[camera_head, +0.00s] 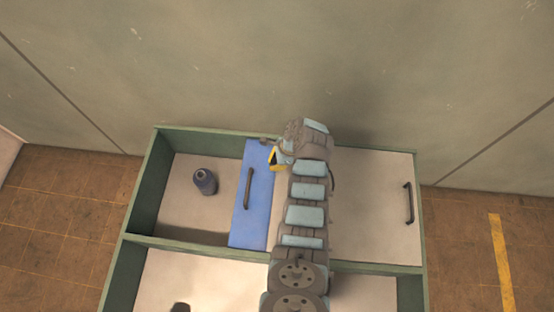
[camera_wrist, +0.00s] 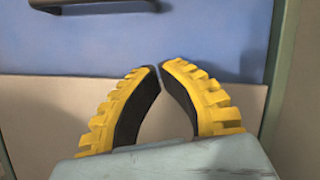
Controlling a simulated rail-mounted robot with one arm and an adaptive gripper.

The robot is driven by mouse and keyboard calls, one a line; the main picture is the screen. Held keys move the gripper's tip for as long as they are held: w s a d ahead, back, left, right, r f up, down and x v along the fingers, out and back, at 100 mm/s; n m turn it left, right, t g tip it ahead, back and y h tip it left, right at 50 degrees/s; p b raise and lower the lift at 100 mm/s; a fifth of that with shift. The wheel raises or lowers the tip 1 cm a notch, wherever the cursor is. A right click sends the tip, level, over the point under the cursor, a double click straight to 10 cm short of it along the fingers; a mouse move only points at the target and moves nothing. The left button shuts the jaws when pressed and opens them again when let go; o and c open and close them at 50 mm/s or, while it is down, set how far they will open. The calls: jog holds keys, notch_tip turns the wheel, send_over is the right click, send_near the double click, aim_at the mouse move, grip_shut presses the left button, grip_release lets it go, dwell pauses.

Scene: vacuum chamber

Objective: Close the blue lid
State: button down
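The blue lid (camera_head: 256,205) is a flat panel with a dark handle (camera_head: 248,188), lying across the middle of the far part of a green-framed box. The space to its left is open. In the wrist view the blue lid (camera_wrist: 190,42) fills the upper part, with a piece of its handle at the top left. My gripper (camera_head: 274,160) is near the lid's far right part in the head view. In the wrist view my gripper (camera_wrist: 160,67) has its yellow fingers leaning together, tips almost meeting, with nothing seen between them. Contact with the lid cannot be told. My arm hides the area right of the lid.
A pale panel (camera_head: 370,195) with a dark handle (camera_head: 408,203) lies to the right. The green frame (camera_head: 147,190) borders the box, and a wall (camera_head: 270,60) stands close behind it.

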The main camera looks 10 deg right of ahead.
aim_at(255, 174)
jog(key=shift+b+x, duration=0.3)
jog(key=shift+x, duration=1.15)
jog(key=shift+a+f, duration=0.1)
jog(key=shift+a, duration=1.95)
jog(key=shift+a, duration=0.1)
